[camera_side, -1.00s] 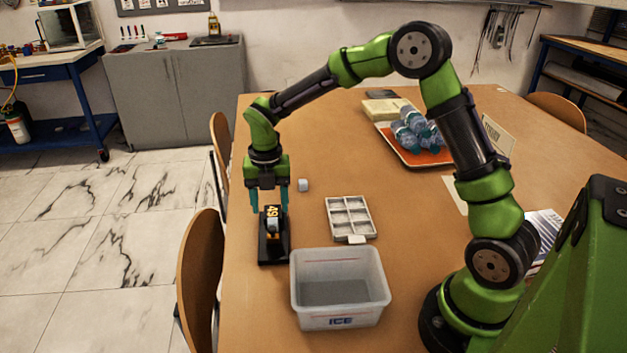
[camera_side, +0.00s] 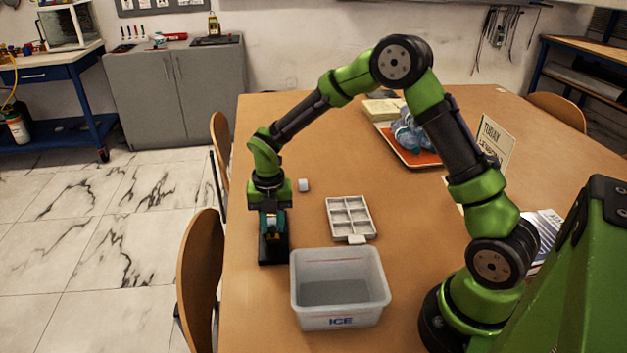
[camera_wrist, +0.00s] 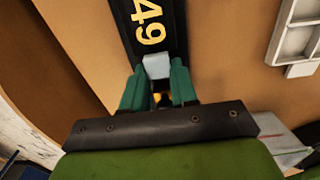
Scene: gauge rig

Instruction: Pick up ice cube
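A small pale ice cube (camera_wrist: 157,66) shows between the teal fingertips in the wrist view, at the black gauge base (camera_wrist: 120,18) marked with a yellow "49". My gripper (camera_side: 273,226) points down over this black gauge (camera_side: 273,255) in the side view. The fingers (camera_wrist: 158,76) flank the cube closely; I cannot tell whether they press on it. In the side view the fingers hide most of what is at the gauge.
A white compartment tray (camera_side: 328,210) lies right of the gauge. A translucent bin (camera_side: 341,322) labelled ICE stands in front. An orange tray (camera_side: 428,158) with blue bottles and a sign card (camera_side: 495,140) are farther back. Bare table lies around the loose cube.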

